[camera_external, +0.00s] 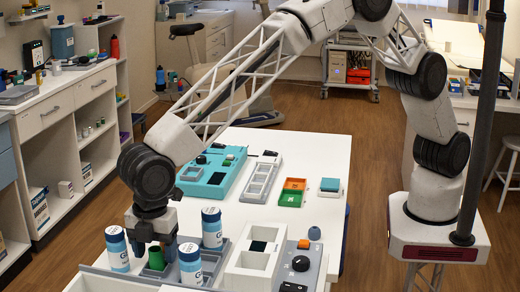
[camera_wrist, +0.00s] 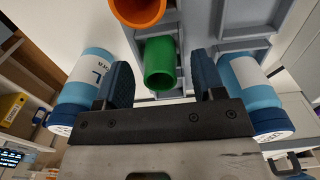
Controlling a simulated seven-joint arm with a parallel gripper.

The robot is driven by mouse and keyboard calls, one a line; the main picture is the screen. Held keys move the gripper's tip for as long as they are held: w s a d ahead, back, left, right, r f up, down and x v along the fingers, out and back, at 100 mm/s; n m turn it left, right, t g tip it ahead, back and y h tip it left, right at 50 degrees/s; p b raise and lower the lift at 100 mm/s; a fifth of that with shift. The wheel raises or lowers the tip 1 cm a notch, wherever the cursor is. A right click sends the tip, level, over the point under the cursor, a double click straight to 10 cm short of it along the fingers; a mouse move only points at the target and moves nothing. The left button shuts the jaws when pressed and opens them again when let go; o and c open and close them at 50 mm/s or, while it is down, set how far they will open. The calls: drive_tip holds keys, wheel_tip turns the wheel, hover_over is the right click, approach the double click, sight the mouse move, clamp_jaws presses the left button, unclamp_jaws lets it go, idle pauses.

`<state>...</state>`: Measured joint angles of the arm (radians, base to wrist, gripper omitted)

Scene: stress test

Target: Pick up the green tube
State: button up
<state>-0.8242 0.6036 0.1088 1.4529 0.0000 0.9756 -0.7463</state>
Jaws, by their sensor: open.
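The green tube (camera_external: 156,258) is a short open cylinder standing in the grey tray (camera_external: 214,263), among blue and white canisters. In the wrist view the green tube (camera_wrist: 160,63) sits between the two blue finger pads of my gripper (camera_wrist: 164,85), with a gap on each side. My gripper (camera_external: 150,247) is open and pointing down right at the tube in the external view. The tube's base is hidden in the external view.
Blue and white canisters (camera_external: 117,249) (camera_external: 212,229) (camera_external: 190,265) stand close around my gripper. An orange ring-like tube (camera_wrist: 138,10) is just beyond the green one. A white divided box (camera_external: 250,258) and a grey control box (camera_external: 300,265) stand to the right.

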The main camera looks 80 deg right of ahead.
idle(0.3)
drive_tip(key=c, duration=1)
drive_tip(key=shift+r, duration=0.1)
wheel_tip(320, 180, up, 10)
idle(0.6)
